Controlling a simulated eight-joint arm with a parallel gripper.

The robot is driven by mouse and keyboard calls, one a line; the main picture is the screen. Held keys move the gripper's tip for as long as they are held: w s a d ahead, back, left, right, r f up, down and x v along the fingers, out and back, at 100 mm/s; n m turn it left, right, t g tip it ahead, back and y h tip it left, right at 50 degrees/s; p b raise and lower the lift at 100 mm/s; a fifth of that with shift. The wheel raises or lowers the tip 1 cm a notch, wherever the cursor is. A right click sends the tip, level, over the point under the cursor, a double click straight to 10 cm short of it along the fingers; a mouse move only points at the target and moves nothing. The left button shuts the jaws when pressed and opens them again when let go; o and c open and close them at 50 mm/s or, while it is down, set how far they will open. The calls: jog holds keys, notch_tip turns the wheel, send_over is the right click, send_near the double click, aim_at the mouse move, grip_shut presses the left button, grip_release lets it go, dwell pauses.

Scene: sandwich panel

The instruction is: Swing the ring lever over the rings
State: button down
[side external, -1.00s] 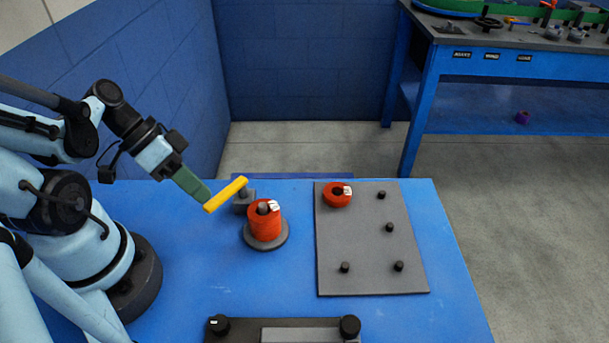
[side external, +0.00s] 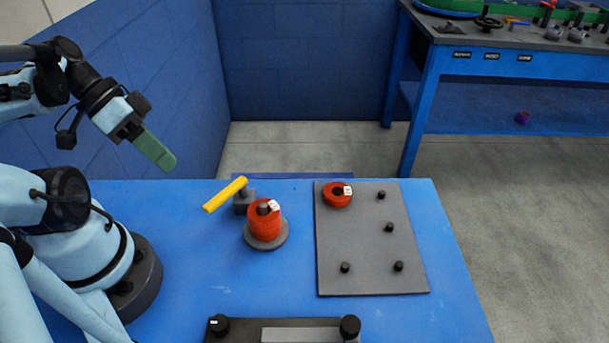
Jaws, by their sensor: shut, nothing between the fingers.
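The yellow ring lever (side external: 225,194) sits on a small dark block (side external: 243,203) behind and left of the rings. It points to the front left, away from the rings. The orange-red rings (side external: 264,222) are stacked on a post with a round grey base (side external: 266,243), with a white tag on top. The lever is not over them. My gripper (side external: 168,164), with green fingers, is shut and empty. It is in the air up and left of the lever, apart from it.
A grey plate (side external: 365,250) with several black pegs lies to the right, with one orange-red ring (side external: 336,195) at its back left. A dark fixture (side external: 280,331) with black knobs is at the front edge. The blue table (side external: 180,290) is clear at front left.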

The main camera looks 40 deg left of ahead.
jog(key=shift+v, duration=2.15)
jog(key=w+m+g, duration=0.1)
jog(key=m, duration=0.3)
jog(key=w+a+m+g+y, duration=0.1)
jog(key=m, duration=0.4)
jog(key=w+m+g+y, duration=0.1)
jog(key=w+m, duration=0.1)
jog(key=m, duration=0.2)
jog(key=shift+a+r+m, duration=0.15)
jog(key=shift+a+m, duration=0.05)
jog(key=shift+m, duration=0.1)
jog(key=w+d+f, duration=0.1)
jog(key=d+f, duration=0.6)
jog(key=f, duration=0.2)
jog(key=shift+d, duration=0.35)
